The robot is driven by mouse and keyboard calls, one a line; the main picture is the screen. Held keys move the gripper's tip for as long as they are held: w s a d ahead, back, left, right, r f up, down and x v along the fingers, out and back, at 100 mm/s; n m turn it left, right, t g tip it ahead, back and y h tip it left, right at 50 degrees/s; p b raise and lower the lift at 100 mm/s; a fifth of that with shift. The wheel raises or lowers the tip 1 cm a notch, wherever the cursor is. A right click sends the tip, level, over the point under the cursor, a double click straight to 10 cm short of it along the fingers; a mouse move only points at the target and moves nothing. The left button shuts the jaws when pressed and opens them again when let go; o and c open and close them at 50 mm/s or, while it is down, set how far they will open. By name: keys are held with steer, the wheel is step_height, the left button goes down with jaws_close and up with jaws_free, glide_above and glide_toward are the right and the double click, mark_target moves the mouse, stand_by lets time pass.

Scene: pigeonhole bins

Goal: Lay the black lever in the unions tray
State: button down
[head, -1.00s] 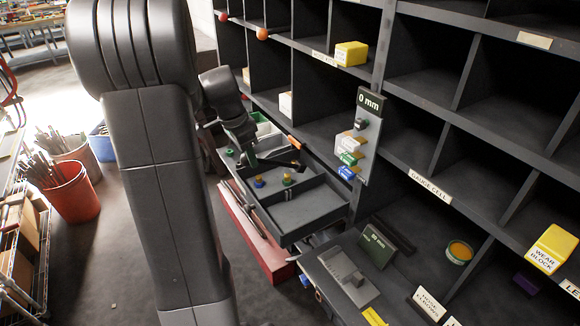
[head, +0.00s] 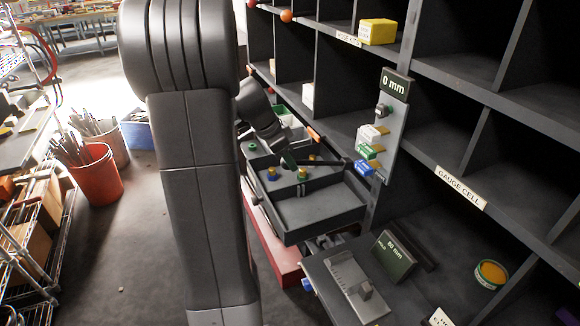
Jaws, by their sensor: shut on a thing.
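My gripper (head: 289,161) is seen small and dark over the middle of an open grey drawer tray (head: 337,224). It is shut on the black lever (head: 328,163), which sticks out to the right over the tray's divider area. Whether the lever touches the tray cannot be told. The front compartment of the tray is empty. No label for unions is readable on the tray.
Pigeonhole shelving (head: 480,105) rises along the right. A panel marked 0 mm (head: 393,84) with coloured blocks stands just right of the tray. An 80 mm gauge (head: 395,255) and a grey slide fixture (head: 346,288) lie in front. A red bucket (head: 92,174) stands on the floor at left.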

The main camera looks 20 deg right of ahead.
step_height(320, 180, down, 10)
steer(key=b, duration=0.4)
steer(key=shift+b, duration=0.3)
stand_by(0.5)
steer(key=c, duration=0.8)
jaws_free()
steer(key=shift+c, duration=0.2)
steer(key=shift+r, duration=0.1)
steer(key=p+v, duration=0.1)
steer(key=v, duration=0.2)
steer(key=v, duration=1.3)
steer(key=shift+a+r, duration=0.25)
